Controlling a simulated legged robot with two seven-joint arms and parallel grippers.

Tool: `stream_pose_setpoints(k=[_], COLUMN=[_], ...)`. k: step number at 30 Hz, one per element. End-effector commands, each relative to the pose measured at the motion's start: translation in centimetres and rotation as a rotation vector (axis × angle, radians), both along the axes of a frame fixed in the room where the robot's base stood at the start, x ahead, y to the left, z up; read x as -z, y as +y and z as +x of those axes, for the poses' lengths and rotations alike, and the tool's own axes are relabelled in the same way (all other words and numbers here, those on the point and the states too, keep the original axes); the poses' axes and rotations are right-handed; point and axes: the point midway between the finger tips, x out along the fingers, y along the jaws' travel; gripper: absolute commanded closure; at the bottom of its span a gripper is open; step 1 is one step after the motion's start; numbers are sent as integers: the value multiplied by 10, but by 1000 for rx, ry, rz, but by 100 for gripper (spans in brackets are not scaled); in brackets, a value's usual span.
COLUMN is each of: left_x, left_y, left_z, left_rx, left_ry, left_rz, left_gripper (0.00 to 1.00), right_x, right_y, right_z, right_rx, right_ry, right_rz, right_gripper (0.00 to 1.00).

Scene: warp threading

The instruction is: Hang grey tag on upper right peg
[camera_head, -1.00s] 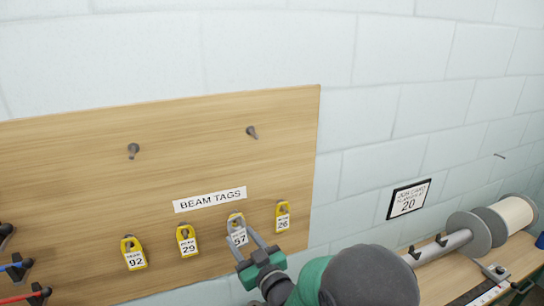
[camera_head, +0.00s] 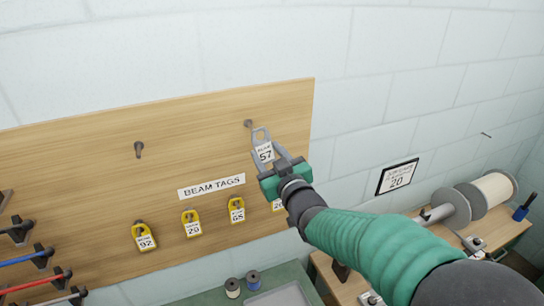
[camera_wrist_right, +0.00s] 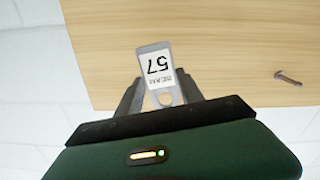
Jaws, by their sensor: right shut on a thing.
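The grey tag (camera_head: 264,152), numbered 57, is held by my right gripper (camera_head: 273,165) in front of the wooden board (camera_head: 90,175). My right gripper is shut on it. The tag's loop is just right of and slightly below the upper right peg (camera_head: 248,123) in the head view. I cannot tell the gap in depth, and I do not see the peg through the loop. In the right wrist view the tag (camera_wrist_right: 157,68) appears upside down between the fingers, with one peg (camera_wrist_right: 288,79) off to the right. My left gripper is not in view.
The upper left peg (camera_head: 139,149) is bare. Below hang yellow tags 92 (camera_head: 145,240), 29 (camera_head: 192,228) and 65 (camera_head: 237,215), with another partly hidden by my gripper. A rack with coloured bars (camera_head: 35,265) is at left. Spools (camera_head: 492,190) stand at right.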

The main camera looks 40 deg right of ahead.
Motion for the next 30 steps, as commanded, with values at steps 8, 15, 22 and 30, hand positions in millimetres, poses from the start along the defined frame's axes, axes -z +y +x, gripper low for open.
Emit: stream_pose_setpoints(k=[8,15,22,30], left_x=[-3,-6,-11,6], left_y=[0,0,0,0], left_z=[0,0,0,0], left_rx=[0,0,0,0], left_ry=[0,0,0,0], left_rz=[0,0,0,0], left_gripper=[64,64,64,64], right_x=[2,4,4,17], right_y=[-5,-9,-13,-17], right_z=[20,37,52,66], right_rx=[0,0,-1,1], right_ry=[0,0,1,-2], right_rz=[1,1,2,2], right_gripper=[100,100,100,100])
